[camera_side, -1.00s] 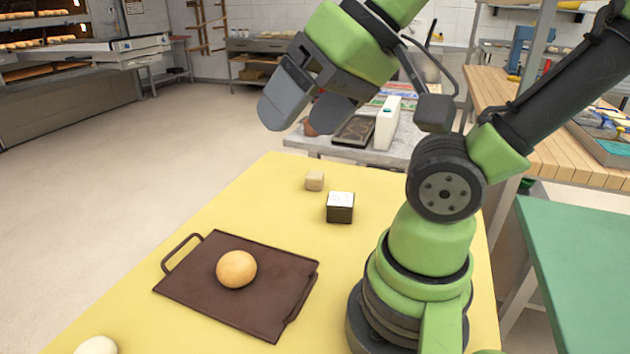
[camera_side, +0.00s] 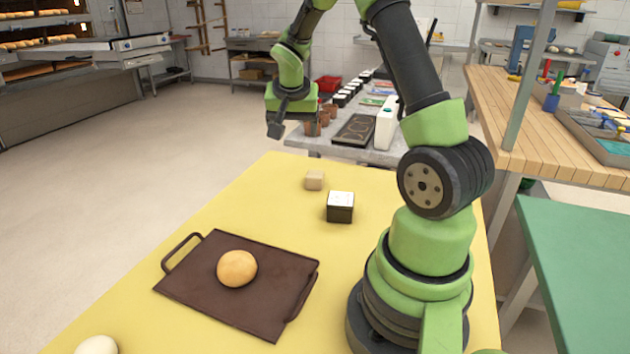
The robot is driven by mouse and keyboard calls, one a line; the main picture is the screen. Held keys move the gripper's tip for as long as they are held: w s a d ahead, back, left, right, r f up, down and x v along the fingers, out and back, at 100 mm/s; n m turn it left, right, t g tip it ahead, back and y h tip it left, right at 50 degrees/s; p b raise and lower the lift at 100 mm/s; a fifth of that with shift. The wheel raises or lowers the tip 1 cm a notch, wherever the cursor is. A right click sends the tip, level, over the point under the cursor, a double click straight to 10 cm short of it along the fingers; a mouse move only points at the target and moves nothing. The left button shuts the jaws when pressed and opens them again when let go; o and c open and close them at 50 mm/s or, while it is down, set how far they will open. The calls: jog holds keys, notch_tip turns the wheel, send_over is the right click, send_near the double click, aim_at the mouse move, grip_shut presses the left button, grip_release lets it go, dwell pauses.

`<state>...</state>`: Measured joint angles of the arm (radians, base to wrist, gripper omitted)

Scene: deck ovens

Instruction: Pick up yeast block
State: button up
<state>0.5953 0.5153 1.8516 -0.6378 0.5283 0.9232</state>
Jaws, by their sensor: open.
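A small beige cube, which looks like the yeast block (camera_side: 314,180), sits on the yellow table (camera_side: 255,200) near its far end. My gripper (camera_side: 275,128) is up and to the left of the block, well apart from it, with its fingers pointing down. It holds nothing that I can see. The gap between the fingers is hard to make out from this side.
A dark box with a white top (camera_side: 340,207) stands close to the block, nearer the camera. A brown tray (camera_side: 200,292) with a round bun (camera_side: 237,268) lies in front. A pale ball (camera_side: 96,346) is at the near left edge. A grey bench (camera_side: 330,145) with goods stands behind.

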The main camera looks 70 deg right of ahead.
jog(key=m+g, duration=0.1)
jog(key=m, duration=0.1)
send_over(315, 174)
jog(key=a, duration=0.3)
jog(key=f, duration=1.2)
jog(key=shift+s+d, duration=0.2)
jog(key=shift+s, duration=0.2)
jog(key=shift+d+x, duration=0.15)
jog(key=shift+x, duration=1.4)
jog(key=shift+d+x, duration=0.1)
jog(key=shift+x, duration=1.4)
jog(key=shift+w+r, duration=0.1)
jog(key=shift+w, duration=0.1)
jog(key=c, duration=1)
